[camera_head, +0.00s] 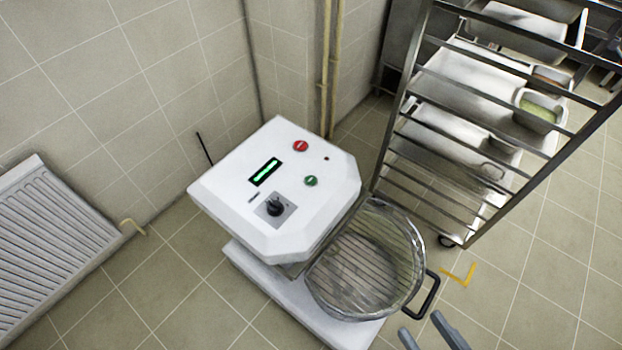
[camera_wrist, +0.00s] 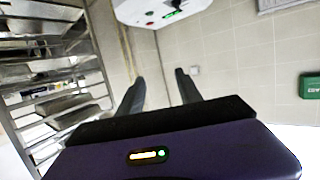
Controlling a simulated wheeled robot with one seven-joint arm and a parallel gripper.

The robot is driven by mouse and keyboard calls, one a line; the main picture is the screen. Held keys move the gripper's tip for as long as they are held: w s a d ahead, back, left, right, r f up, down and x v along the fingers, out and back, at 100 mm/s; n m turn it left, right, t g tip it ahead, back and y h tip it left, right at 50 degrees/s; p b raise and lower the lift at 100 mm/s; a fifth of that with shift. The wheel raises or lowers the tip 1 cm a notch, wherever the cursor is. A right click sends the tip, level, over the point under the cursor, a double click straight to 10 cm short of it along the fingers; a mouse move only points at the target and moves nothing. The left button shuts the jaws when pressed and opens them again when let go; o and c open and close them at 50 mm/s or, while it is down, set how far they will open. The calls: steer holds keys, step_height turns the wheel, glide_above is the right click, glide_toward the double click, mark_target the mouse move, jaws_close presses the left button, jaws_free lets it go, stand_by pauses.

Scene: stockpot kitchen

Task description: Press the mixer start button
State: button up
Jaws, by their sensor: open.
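The white mixer (camera_head: 232,215) stands near the tiled wall in the head view. Its slanted top carries a round green button (camera_head: 311,181), a round red button (camera_head: 300,146), a lit green display (camera_head: 265,171) and a black knob (camera_head: 275,207). Which button is start is not readable. A wire-guarded bowl (camera_head: 365,275) sits at the mixer's lower right. My gripper (camera_head: 421,327) is at the bottom edge, right of the bowl and apart from the panel. In the wrist view its two fingers (camera_wrist: 159,78) are spread and empty, and the mixer's top (camera_wrist: 160,8) shows beyond them, partly cut off.
A steel rack with trays (camera_head: 480,110) stands right of the mixer. A black handle (camera_head: 428,295) sticks out beside the bowl. A ribbed white panel (camera_head: 50,240) is at the left. A green box (camera_wrist: 309,85) shows at the wrist view's right. Tiled floor lies open at lower right.

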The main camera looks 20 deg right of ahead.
jaws_close()
stand_by(1.4)
